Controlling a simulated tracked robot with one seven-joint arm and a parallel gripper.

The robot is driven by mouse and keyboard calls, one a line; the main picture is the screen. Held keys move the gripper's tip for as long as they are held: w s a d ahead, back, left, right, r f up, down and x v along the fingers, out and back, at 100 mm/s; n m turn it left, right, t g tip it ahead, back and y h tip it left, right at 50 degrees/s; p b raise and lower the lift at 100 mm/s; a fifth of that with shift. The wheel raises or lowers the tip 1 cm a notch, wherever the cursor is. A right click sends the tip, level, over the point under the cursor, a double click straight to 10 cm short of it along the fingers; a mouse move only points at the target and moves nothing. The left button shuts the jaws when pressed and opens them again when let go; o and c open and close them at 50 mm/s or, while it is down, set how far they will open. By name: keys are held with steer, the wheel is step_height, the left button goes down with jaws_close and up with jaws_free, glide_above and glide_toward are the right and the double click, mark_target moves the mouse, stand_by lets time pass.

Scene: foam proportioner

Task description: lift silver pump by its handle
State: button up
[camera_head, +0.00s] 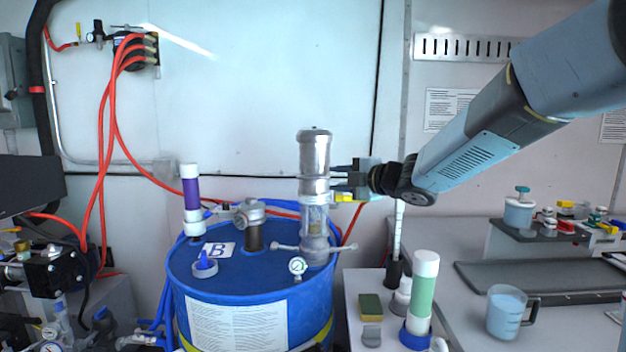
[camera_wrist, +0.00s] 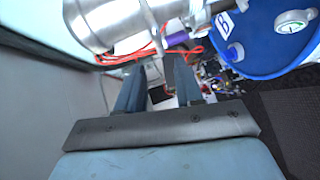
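The silver pump (camera_head: 315,158) stands upright on the blue drum (camera_head: 256,280), with a clear section low on its body. In the wrist view its shiny cylinder (camera_wrist: 108,20) fills the upper left, tilted by the camera angle. A thin metal bar (camera_wrist: 152,28) beside the cylinder may be its handle; I cannot tell for sure. My gripper (camera_head: 338,179) is just right of the pump's upper body, fingers pointing left at it. In the wrist view my gripper's fingers (camera_wrist: 157,78) are apart with nothing visibly held between them. Whether the fingertips touch the pump is unclear.
A purple-banded tube (camera_head: 190,195), a metal bung fitting (camera_head: 252,222) and a gauge (camera_head: 298,266) are on or by the drum top. Red hoses (camera_head: 104,150) hang at left. A bench at right holds a green tube (camera_head: 422,290) and a jug (camera_head: 506,312). The wall is behind.

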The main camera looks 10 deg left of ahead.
mark_target(315, 178)
steer(key=x, duration=0.9)
steer(key=shift+w+a+f, duration=0.1)
steer(key=shift+w+a, duration=0.15)
steer(key=shift+a, duration=0.05)
jaws_close()
